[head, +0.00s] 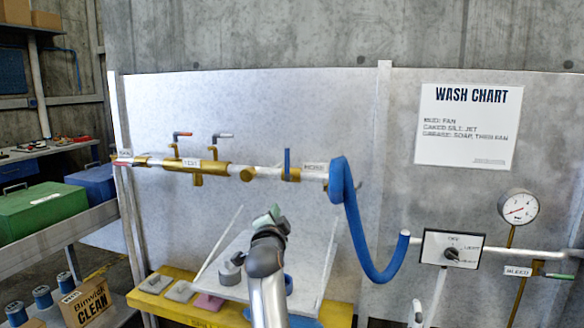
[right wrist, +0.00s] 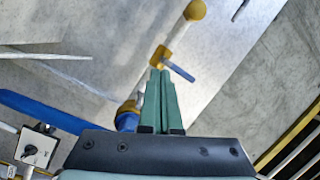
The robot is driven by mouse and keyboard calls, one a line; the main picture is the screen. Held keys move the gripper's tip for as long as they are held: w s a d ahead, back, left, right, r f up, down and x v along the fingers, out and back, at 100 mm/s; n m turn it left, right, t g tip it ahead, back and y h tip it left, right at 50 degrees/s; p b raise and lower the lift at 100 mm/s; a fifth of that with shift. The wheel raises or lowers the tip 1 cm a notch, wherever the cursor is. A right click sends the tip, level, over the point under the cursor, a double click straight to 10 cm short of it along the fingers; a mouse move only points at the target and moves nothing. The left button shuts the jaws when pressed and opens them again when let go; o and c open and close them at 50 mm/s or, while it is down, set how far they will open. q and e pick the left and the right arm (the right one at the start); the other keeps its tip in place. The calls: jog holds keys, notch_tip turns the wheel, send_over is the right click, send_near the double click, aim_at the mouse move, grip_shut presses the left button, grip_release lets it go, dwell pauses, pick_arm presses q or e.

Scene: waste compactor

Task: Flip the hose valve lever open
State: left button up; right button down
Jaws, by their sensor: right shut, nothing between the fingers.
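The hose valve lever (head: 287,160) is blue and stands upright, across the white pipe, on a brass valve body (head: 290,175) beside the HOSE label (head: 314,167). In the right wrist view the lever (right wrist: 182,72) lies just beyond and right of the fingertips, with the brass valve (right wrist: 162,55) above them. My right gripper (head: 276,211) is below the valve in the head view. Its green fingers (right wrist: 161,73) are shut and empty. I cannot tell whether they touch the valve. My left gripper is not in view.
A blue hose (head: 357,215) hangs right of the valve. A selector box (head: 452,248) and pressure gauge (head: 518,206) are farther right. Other levers, red (head: 182,134) and grey (head: 222,135), sit on the left pipe. A yellow bench (head: 170,302) stands below.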

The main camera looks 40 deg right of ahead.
jog(key=s+d+r+m+g+h, duration=0.2)
jog(key=d+r+m, duration=0.3)
jog(key=r+m, duration=0.3)
jog(key=shift+s+r+g+b, duration=0.35)
jog(key=shift+r+g, duration=0.25)
jog(key=shift+r, duration=0.1)
